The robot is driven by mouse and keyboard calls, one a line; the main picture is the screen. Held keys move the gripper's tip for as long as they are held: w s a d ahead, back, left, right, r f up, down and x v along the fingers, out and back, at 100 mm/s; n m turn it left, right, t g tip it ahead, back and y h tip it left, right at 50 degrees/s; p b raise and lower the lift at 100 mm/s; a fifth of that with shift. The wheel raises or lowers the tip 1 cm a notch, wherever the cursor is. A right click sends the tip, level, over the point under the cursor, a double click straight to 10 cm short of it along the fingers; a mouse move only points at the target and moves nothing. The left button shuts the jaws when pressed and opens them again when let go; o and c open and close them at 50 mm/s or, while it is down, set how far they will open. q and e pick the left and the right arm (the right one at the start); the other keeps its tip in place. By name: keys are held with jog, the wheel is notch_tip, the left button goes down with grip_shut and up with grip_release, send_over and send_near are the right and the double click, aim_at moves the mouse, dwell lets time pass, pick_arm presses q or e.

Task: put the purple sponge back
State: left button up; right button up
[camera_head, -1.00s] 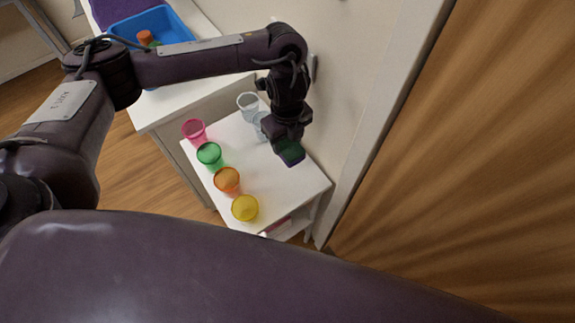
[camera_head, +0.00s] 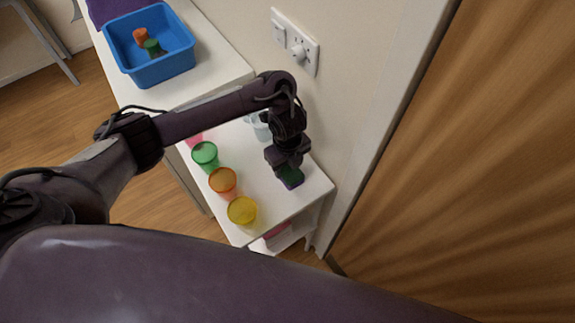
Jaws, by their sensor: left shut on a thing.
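The sponge (camera_head: 291,177), dark green on top with a purple edge below, is at my left gripper (camera_head: 289,167) over the right part of the small white table (camera_head: 262,199). My left gripper points down and is shut on the sponge. I cannot tell whether the sponge touches the table top. The fingers are mostly hidden by the wrist. My right gripper is not in view.
Green (camera_head: 205,156), orange (camera_head: 222,182) and yellow (camera_head: 242,210) cups line the table's left side. A pink cup (camera_head: 194,140) and clear cups (camera_head: 259,126) are partly behind my arm. A blue bin (camera_head: 152,70) with items stands on the white counter (camera_head: 205,50).

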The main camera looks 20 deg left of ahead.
aim_at(288, 168)
pick_arm(q)
jog(key=o, duration=0.9)
jog(key=shift+r, duration=0.15)
jog(key=shift+r+p, duration=2.5)
jog(key=shift+r, duration=3.35)
